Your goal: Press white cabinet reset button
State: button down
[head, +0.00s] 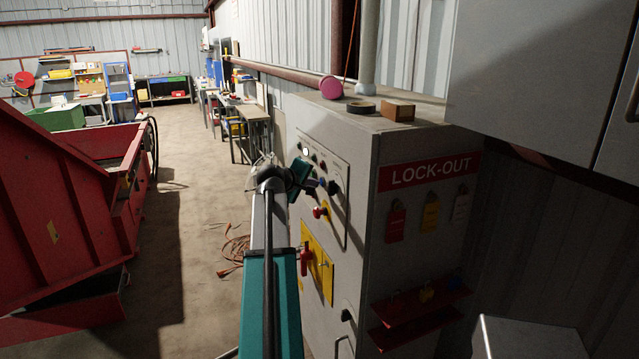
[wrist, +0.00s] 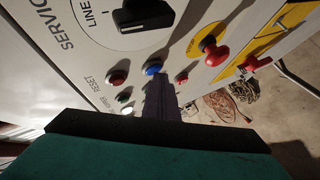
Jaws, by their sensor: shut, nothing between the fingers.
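The control cabinet (head: 372,250) stands right of centre in the head view, its button panel facing left. In the wrist view the panel (wrist: 80,55) carries a small white button (wrist: 126,97) near a RESET label. A white button also shows in the head view (head: 306,152). A dark red button (wrist: 118,78) and a blue button (wrist: 153,68) sit close by. My gripper (wrist: 159,82) is shut and empty, its dark fingers just below the blue button and right of the white one. I cannot tell whether they touch the panel. In the head view my gripper (head: 311,188) is at the panel.
A red mushroom button (wrist: 213,52) on yellow and a black rotary switch (wrist: 143,13) are on the same panel. A LOCK-OUT board (head: 430,174) with tags is on the cabinet's side. A red skip (head: 75,200) stands left. The floor (head: 200,200) between is mostly open, with coiled cable.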

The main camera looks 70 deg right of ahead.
jog(key=shift+w+a, duration=0.1)
jog(key=shift+w, duration=0.05)
jog(key=shift+w+a, duration=0.45)
jog(key=shift+w, duration=0.05)
jog(key=shift+w, duration=0.1)
dwell(0.4)
jog(key=shift+w+a+b, duration=0.4)
jog(key=shift+w+a, duration=1.2)
jog(key=shift+w, duration=0.25)
